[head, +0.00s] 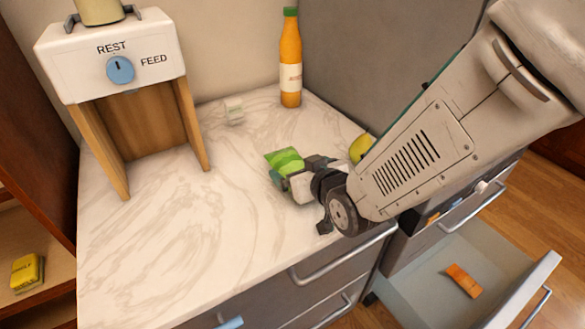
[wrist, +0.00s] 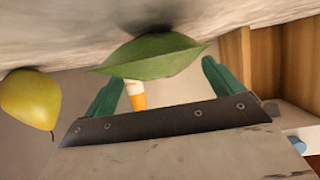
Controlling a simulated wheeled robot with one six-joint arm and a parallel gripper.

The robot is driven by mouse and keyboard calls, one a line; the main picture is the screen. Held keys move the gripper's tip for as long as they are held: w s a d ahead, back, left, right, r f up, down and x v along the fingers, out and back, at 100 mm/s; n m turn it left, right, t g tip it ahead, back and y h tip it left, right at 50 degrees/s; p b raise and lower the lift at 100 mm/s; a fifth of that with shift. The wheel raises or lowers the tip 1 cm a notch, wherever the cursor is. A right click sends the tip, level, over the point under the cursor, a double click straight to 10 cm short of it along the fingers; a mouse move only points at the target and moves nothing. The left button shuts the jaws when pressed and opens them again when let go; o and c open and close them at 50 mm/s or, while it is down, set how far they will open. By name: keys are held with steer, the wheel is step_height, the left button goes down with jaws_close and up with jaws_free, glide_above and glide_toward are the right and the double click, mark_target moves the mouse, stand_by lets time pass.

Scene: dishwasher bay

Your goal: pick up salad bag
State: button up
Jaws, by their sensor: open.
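The salad bag (head: 284,159) is a green, pillow-shaped packet on the marble counter. My gripper (head: 290,176) is low over the counter right at the bag and partly hides it. In the wrist view the bag (wrist: 152,56) lies in front of and between the two green fingers of my gripper (wrist: 160,88).
A yellow-green pear (head: 360,147) sits close beside my arm. An orange bottle (head: 290,65) stands at the back by the wall. A REST/FEED dispenser (head: 120,69) stands at the left. An open drawer (head: 425,277) at lower right holds an orange item (head: 463,281).

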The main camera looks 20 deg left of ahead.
steer(key=shift+a+f, duration=0.1)
steer(key=shift+a, duration=0.3)
steer(key=shift+w+d, duration=0.1)
steer(key=shift+w, duration=0.05)
steer(key=shift+c, duration=1)
steer(key=c, duration=1)
